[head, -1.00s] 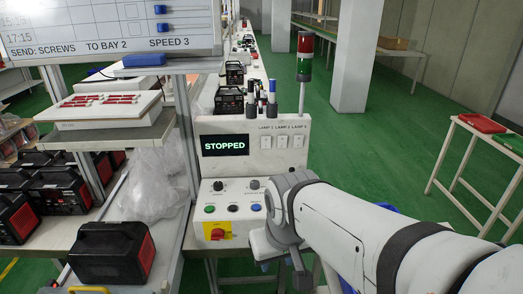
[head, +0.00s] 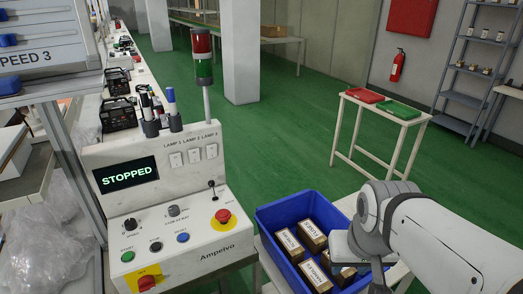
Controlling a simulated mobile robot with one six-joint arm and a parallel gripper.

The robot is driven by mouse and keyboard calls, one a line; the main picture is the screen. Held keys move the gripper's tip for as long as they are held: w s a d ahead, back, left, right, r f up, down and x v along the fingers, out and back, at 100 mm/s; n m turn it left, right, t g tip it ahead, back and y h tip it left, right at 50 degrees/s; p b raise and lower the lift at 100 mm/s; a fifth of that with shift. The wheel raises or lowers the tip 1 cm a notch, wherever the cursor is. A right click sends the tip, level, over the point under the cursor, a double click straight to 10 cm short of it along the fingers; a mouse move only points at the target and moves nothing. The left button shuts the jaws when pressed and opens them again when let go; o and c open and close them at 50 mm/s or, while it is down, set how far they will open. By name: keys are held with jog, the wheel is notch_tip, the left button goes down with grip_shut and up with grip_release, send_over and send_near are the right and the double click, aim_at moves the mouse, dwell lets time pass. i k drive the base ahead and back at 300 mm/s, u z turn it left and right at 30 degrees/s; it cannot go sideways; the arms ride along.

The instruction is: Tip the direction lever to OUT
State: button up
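The control box (head: 118,158) stands left of centre in the head view, and its screen reads STOPPED. A small lever (head: 212,185) with a black ball top sticks up at the right of its sloped panel, above the red emergency button (head: 222,216). I take it for the direction lever; its markings and exact tilt are too small to read. My gripper (head: 347,250) is at the lower right, over the blue crate's right side, well away from the lever. Its fingers are mostly hidden behind the wrist, so their opening does not show.
The blue crate (head: 268,220) with several brown boxes stands right of the control box. A signal tower (head: 204,70) and pens in holders (head: 160,115) rise behind the panel. Green floor lies open behind.

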aim_at(211, 183)
jog(key=z, duration=0.85)
jog(key=k, duration=0.85)
jog(key=u, duration=1.35)
jog(key=i, duration=1)
